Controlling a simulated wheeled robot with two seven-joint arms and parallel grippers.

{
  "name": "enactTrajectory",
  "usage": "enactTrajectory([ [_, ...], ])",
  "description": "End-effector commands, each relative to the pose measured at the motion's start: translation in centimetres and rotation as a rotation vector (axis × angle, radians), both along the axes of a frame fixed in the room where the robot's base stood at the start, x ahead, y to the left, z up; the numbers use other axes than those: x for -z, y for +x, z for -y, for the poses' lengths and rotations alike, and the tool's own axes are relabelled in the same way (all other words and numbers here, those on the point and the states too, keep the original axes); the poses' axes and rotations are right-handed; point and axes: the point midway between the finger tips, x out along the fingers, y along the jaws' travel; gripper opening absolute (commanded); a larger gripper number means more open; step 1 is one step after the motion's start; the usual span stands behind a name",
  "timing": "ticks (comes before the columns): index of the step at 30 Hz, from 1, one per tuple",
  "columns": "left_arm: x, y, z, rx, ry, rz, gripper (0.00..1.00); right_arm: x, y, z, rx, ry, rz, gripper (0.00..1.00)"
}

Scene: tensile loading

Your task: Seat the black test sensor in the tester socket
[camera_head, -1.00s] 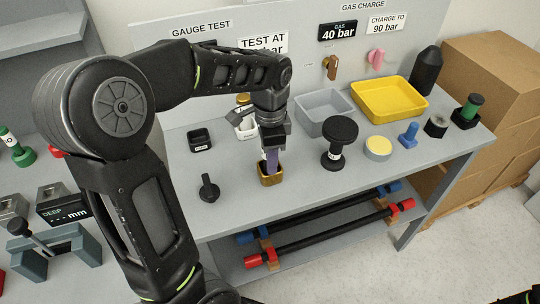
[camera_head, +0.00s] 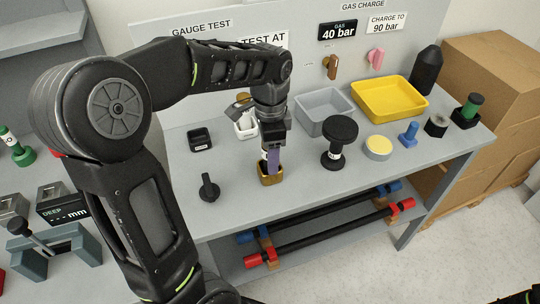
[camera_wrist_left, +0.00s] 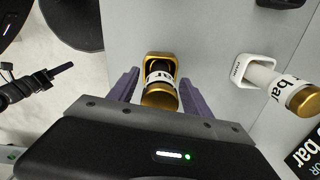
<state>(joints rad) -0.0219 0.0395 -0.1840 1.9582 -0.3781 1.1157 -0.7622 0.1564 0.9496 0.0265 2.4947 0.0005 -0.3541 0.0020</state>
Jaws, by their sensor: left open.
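A sensor with a black body, a pale lettered band and a gold end (camera_wrist_left: 160,97) stands in a gold square socket (camera_wrist_left: 153,57). The socket (camera_head: 268,180) also shows near the table's front edge in the head view. My left gripper (camera_head: 272,163) is directly above it, pointing down. In the left wrist view its purple fingers (camera_wrist_left: 158,86) are open, one on each side of the sensor, with gaps visible. The sensor's lower end is hidden inside the socket. My right gripper cannot be made out clearly.
A second gold-ended sensor (camera_wrist_left: 296,96) stands in a white holder (camera_wrist_left: 246,68) behind. A black knobbed stand (camera_head: 339,130), grey bin (camera_head: 324,127) and yellow tray (camera_head: 415,113) are to the right. A small black knobbed part (camera_head: 209,188) is left of the socket.

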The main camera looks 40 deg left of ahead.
Motion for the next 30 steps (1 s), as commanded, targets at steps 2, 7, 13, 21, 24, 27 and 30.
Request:
enactTrajectory([
  [2,-1.3,0.1,0.0,0.0,0.0,0.004,0.58,0.1,0.0,0.0,0.0,0.0,0.0,0.36],
  [7,-4.7,0.1,0.0,0.001,0.0,0.006,0.58,0.2,0.0,0.0,0.0,0.0,0.0,0.36],
  [13,-9.0,0.0,0.0,0.0,-0.001,0.002,0.58,-0.3,0.0,0.0,0.0,0.0,0.0,0.36],
  [21,-10.9,0.0,0.0,0.0,-0.001,0.001,0.58,-0.8,-0.1,0.0,0.001,-0.003,-0.003,0.36],
  [24,-10.9,0.0,0.0,0.001,-0.001,0.001,0.58,-0.7,-0.1,0.0,0.001,-0.003,-0.003,0.36],
  [27,-10.9,0.0,0.0,0.001,-0.001,0.001,0.58,-0.7,-0.1,0.1,0.001,-0.003,-0.003,0.36],
  [30,-10.9,0.0,0.0,0.001,-0.001,0.001,0.58,-0.7,-0.1,0.1,0.001,-0.003,-0.003,0.36],
])
